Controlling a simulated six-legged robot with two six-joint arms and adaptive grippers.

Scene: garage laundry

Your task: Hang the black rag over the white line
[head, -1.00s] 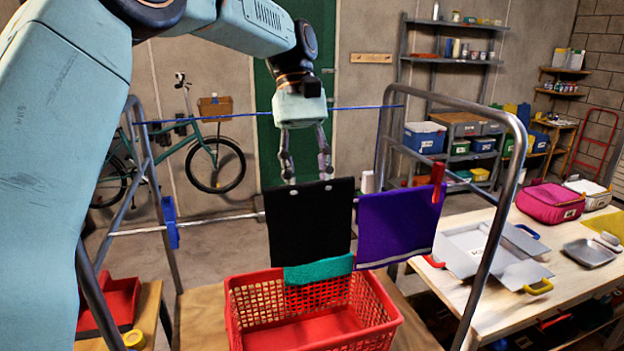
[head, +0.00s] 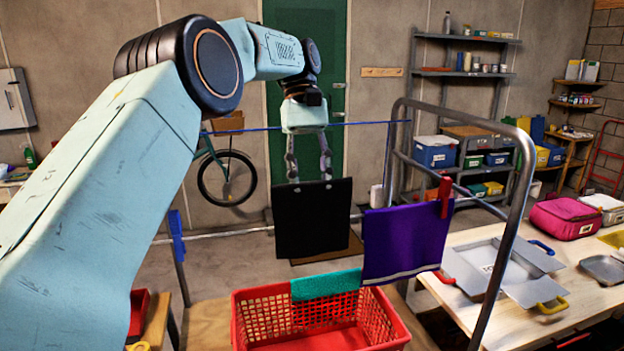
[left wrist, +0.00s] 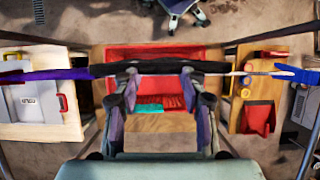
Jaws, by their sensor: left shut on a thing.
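My left gripper (head: 310,177) is shut on the top edge of the black rag (head: 312,222), which hangs below the fingers as a flat panel. In the left wrist view the rag (left wrist: 160,68) is a dark strip between the fingertips. The white line (head: 230,232) runs across the rack. The rag hides part of it in the head view, and its top edge appears above the line's level. I cannot tell whether the rag straddles the line or hangs in front. The line also shows in the left wrist view (left wrist: 235,73). My right gripper is not in view.
A purple cloth (head: 402,243) with a red clip (head: 445,196) hangs right of the rag. A blue clip (head: 176,236) is at left. A blue line (head: 365,123) runs higher. Below stands a red basket (head: 262,318) with a teal cloth (head: 325,285).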

